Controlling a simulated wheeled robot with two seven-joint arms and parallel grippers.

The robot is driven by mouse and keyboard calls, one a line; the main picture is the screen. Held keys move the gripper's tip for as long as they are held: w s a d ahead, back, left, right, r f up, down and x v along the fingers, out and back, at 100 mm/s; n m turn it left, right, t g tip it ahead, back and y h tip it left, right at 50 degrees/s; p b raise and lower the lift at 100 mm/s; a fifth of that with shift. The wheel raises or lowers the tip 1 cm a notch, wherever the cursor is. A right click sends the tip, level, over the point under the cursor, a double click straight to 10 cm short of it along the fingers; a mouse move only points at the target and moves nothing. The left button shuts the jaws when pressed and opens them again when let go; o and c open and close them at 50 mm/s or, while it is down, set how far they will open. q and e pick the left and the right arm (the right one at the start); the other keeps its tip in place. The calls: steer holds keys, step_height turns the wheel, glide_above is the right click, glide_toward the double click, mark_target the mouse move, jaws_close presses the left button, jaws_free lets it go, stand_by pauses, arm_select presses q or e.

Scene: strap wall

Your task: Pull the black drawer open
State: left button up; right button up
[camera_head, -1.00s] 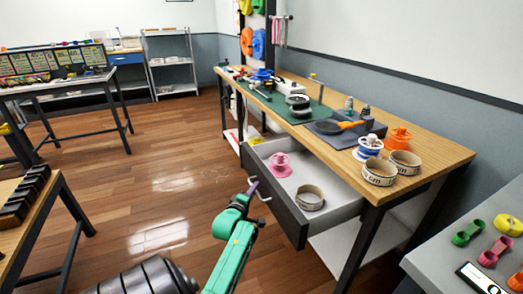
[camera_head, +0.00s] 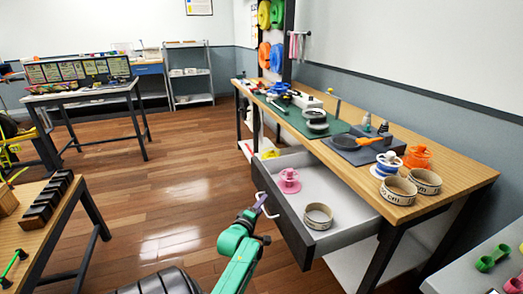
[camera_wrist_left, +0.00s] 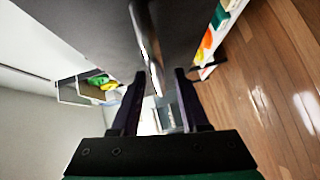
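The black drawer (camera_head: 283,218) is pulled well out from under the wooden workbench. Its dark front faces left and its pale inside shows. My left gripper (camera_head: 262,199) is at the light handle (camera_head: 269,210) on the drawer front. In the left wrist view, the fingers (camera_wrist_left: 159,75) stand apart, with a clear gap between them. The handle bar (camera_wrist_left: 147,45) runs down towards this gap in front of the dark drawer front. I cannot tell whether either finger touches it. My right gripper is not in view.
A pink cup (camera_head: 289,180) and a beige ring (camera_head: 318,215) lie in the drawer. The workbench (camera_head: 440,172) carries rings, spools and tools. A table with black blocks (camera_head: 45,203) is at the left. The wooden floor (camera_head: 175,190) left of the drawer is clear.

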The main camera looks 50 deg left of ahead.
arm_select(q)
steer(key=v, duration=1.4)
steer(key=shift+s+r+p, duration=0.15)
steer(key=shift+s+p, duration=0.1)
steer(key=shift+p, duration=0.2)
steer(key=shift+d, duration=0.15)
